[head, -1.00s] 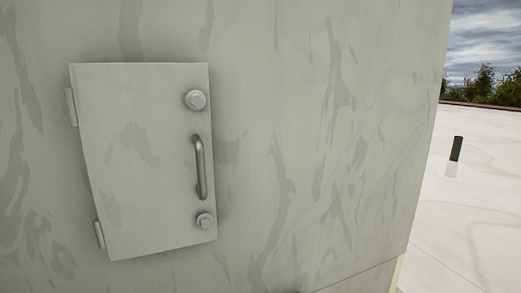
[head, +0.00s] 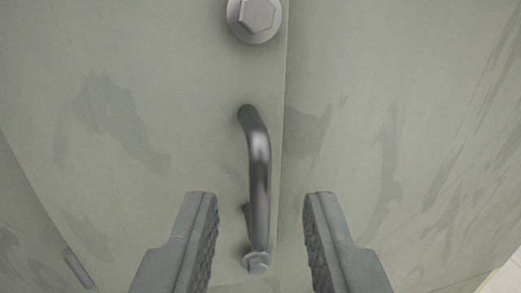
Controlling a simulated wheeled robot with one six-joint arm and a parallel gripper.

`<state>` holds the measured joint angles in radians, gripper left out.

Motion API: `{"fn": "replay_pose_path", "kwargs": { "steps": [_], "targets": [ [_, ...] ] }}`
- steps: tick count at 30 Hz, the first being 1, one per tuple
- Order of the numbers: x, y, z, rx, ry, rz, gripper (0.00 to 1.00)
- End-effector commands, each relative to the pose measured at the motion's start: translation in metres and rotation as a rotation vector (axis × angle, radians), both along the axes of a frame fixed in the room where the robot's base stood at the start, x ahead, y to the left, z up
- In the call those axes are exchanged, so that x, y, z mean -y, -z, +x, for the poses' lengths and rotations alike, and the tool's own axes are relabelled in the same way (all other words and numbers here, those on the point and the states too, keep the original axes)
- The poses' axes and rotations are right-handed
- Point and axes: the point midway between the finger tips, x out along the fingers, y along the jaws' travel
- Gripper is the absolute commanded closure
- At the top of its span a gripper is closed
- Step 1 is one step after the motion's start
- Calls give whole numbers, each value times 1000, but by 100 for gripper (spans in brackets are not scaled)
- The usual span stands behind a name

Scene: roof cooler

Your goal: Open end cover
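The end cover (head: 150,110) is a grey-green panel that fills the left and middle of the view and looks closed. Its metal bar handle (head: 260,170) runs up and down near the cover's right edge. A hex-headed bolt (head: 256,18) sits above the handle and another bolt (head: 257,262) sits below it. My gripper (head: 260,205) is open, one finger on each side of the handle's lower part in the picture. Neither finger visibly touches the handle. How far the fingertips are from it in depth is hard to tell.
The cooler's wall (head: 400,120) continues flat and stained to the right of the cover. A hinge (head: 78,269) shows at the cover's lower left. A strip of pale roof shows at the bottom right corner.

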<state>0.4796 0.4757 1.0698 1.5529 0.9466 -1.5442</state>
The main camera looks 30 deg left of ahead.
Motion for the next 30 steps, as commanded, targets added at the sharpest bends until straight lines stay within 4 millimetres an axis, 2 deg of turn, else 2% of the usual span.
{"fn": "replay_pose_path", "kwargs": {
  "steps": [6,16,21,30],
  "targets": [
    [-8,0,15,-1,0,0,70],
    [-9,0,17,-1,0,0,70],
    [-9,0,17,0,1,0,100],
    [-8,0,16,0,5,0,100]
  ]
}}
